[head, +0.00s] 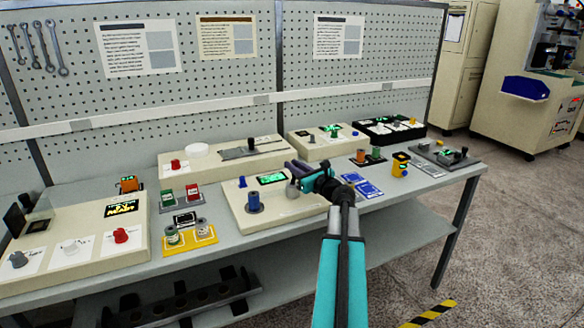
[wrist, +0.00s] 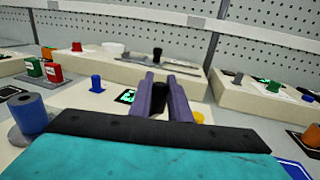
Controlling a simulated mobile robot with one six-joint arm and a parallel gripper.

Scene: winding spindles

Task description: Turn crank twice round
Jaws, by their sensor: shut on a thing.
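The cream winding unit (head: 240,222) sits at the table's front middle, with a blue spool (head: 254,202) upright on it and a lit green display (head: 272,178). The spool also shows at the left of the wrist view (wrist: 27,114). The grey crank (head: 292,188) is at the unit's right, beneath my fingers and partly hidden by them. My gripper (head: 294,171) reaches in from the right, its purple fingers shut on the crank's handle.
A long cream box (head: 225,160) with a red knob stands behind. Red and green blocks (head: 181,196) and a yellow tray with spools (head: 190,238) are to the left. Blue cards (head: 368,188) and a yellow object (head: 400,164) lie right of my gripper. A pegboard backs the table.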

